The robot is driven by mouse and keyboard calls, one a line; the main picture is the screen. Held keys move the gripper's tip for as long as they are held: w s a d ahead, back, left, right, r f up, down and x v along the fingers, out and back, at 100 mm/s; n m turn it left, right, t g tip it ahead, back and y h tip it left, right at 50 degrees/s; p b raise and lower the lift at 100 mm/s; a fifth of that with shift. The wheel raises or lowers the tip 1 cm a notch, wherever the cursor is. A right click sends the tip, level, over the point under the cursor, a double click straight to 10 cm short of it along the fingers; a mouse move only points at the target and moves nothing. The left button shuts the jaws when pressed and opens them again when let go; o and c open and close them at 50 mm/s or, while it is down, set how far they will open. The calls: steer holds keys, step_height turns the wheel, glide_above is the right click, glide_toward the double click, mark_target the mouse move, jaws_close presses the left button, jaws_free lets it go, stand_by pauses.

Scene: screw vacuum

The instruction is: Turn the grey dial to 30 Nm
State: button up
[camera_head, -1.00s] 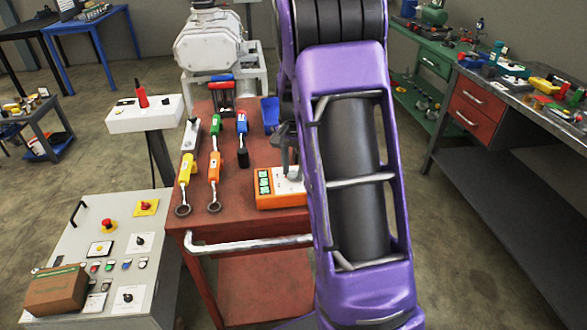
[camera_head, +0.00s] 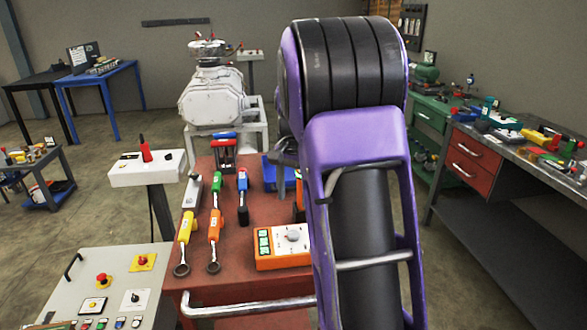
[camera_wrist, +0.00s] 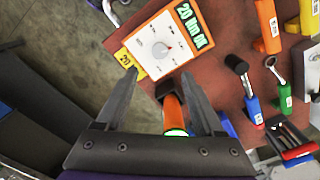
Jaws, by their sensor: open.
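The orange tester box (camera_head: 284,247) lies at the near right of the red cart top. Its white face carries a round grey dial (camera_head: 292,236), also visible in the wrist view (camera_wrist: 160,50). A green display on the box reads about "20 Nm OK" in the wrist view (camera_wrist: 194,24). I cannot make out the dial's exact mark. My gripper (camera_wrist: 160,70) is open, with its fingers apart and clear of the dial. In the head view the arm mostly hides it. An orange-handled tool with a dark head (camera_wrist: 174,110) shows between the fingers, not gripped.
Several torque tools with green, blue, yellow and orange handles lie left of the box, such as the yellow one (camera_head: 186,226). A blue bin (camera_head: 280,176) is behind the box. A white pump (camera_head: 212,98) stands beyond the red cart (camera_head: 240,290). A workbench (camera_head: 500,150) is at right.

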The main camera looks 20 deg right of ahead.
step_height(320, 180, up, 6)
steer(key=shift+r+p, duration=0.25)
steer(key=shift+p, duration=0.1)
stand_by(0.4)
